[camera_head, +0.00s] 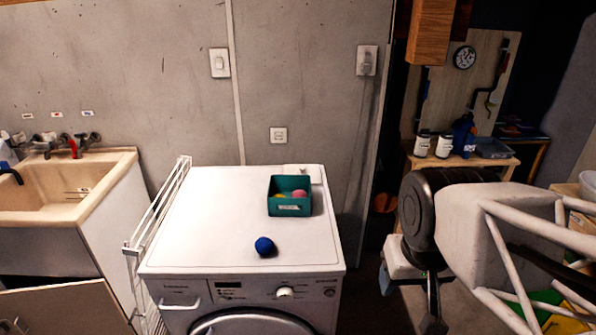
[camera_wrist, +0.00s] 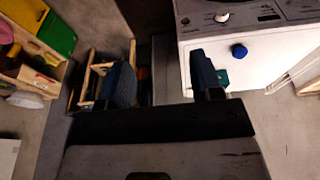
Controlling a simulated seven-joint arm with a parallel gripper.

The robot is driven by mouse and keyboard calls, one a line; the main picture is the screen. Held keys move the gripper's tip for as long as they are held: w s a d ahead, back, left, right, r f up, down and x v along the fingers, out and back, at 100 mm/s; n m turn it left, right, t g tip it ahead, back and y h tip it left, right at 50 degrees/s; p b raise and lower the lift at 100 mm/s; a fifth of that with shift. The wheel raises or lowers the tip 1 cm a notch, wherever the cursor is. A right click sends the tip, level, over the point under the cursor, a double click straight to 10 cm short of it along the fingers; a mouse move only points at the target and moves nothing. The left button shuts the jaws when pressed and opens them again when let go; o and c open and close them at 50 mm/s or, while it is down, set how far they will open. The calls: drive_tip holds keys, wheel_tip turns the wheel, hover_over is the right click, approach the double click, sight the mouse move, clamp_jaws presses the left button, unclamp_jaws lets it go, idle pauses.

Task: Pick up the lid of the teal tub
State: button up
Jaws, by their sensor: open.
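The teal tub (camera_head: 290,208) stands open at the back right of the white washing machine's top. A yellow and a pink ball lie in it. A pale flat piece with a small knob (camera_head: 304,173) lies just behind the tub, partly hidden by it; it looks like a lid, but I cannot tell for sure. In the wrist view a bit of the teal tub (camera_wrist: 222,77) shows beside a finger. My gripper (camera_wrist: 165,82) is open and empty, its dark fingers wide apart. In the head view it hangs low, right of the washing machine, apart from the tub.
A dark blue ball (camera_head: 265,246) lies near the front of the washing machine (camera_head: 200,225). A white drying rack (camera_head: 158,215) stands along its left side, with a sink (camera_head: 60,190) beyond. A workbench (camera_head: 455,162) with jars stands at the back right. The washer's top left is clear.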

drive_tip(key=w+r+m, duration=0.2)
drive_tip(key=w+r, duration=0.2)
drive_tip(key=w, duration=0.6)
drive_tip(key=m+g+h, duration=0.1)
drive_tip(key=m+g, duration=0.1)
drive_tip(key=m, duration=1.1)
hover_over(303, 167)
drive_tip(key=f, duration=1.9)
drive_tip(key=shift+s+a+f, duration=0.3)
drive_tip(key=shift+s+f, duration=0.05)
drive_tip(key=shift+w+a+f+m, duration=0.15)
drive_tip(key=shift+w+f+m, duration=0.15)
drive_tip(key=shift+w+f, duration=0.2)
drive_tip(key=shift+f, duration=0.1)
drive_tip(key=shift+f, duration=1.2)
drive_tip(key=shift+s+f, duration=0.1)
